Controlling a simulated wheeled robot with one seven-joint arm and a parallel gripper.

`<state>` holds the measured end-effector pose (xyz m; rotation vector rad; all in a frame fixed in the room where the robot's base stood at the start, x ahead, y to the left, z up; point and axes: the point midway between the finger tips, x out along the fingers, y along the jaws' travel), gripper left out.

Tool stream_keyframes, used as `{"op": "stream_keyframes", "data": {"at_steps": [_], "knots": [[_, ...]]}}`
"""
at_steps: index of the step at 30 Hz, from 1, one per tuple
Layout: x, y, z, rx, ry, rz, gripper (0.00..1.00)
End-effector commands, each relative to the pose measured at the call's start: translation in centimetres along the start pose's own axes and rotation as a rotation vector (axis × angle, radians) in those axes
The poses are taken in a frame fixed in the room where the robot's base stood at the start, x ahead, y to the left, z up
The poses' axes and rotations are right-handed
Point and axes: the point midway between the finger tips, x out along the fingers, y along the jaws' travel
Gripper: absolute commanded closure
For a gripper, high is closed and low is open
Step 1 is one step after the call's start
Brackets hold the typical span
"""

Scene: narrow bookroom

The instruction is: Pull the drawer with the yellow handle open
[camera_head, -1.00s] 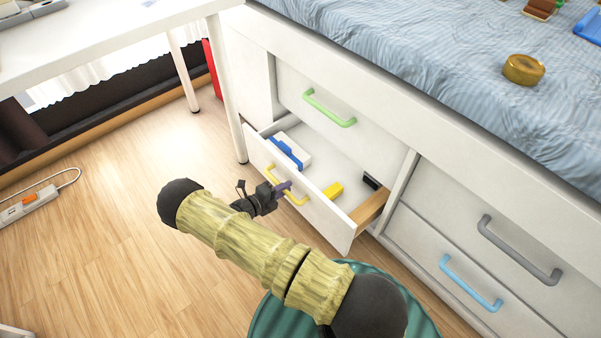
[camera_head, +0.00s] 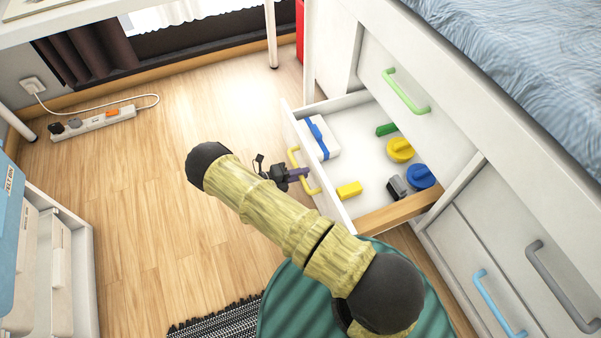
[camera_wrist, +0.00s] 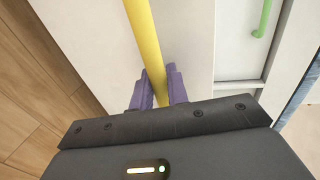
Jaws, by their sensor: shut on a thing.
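The drawer (camera_head: 372,215) with the yellow handle (camera_head: 314,184) is pulled well out of the white bed base at its lower left. My gripper (camera_head: 298,174) is at the handle, in front of the drawer face. In the wrist view the purple fingers (camera_wrist: 158,88) lie on either side of the yellow handle bar (camera_wrist: 143,35) and are shut on it. Inside the drawer are a white case with a blue band (camera_head: 323,138), a yellow block (camera_head: 349,189), a green piece (camera_head: 386,129), a yellow round item (camera_head: 400,150), a blue round item (camera_head: 421,176) and a grey item (camera_head: 397,187).
Closed drawers with green (camera_head: 405,92), blue (camera_head: 499,304) and grey (camera_head: 562,285) handles surround it. A power strip (camera_head: 92,126) lies on the floor at left. A white shelf unit (camera_head: 85,280) stands lower left.

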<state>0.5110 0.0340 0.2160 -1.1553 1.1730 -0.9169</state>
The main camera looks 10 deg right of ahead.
Motion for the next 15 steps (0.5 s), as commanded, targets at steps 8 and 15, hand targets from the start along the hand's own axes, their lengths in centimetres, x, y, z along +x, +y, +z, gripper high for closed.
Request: {"op": "stream_keyframes", "data": {"at_steps": [8,15], "knots": [[0.14,0.19,-0.29,-0.002,0.007,0.002,1.0],[0.02,0.13,-0.15,-0.001,0.003,0.001,0.64]]}}
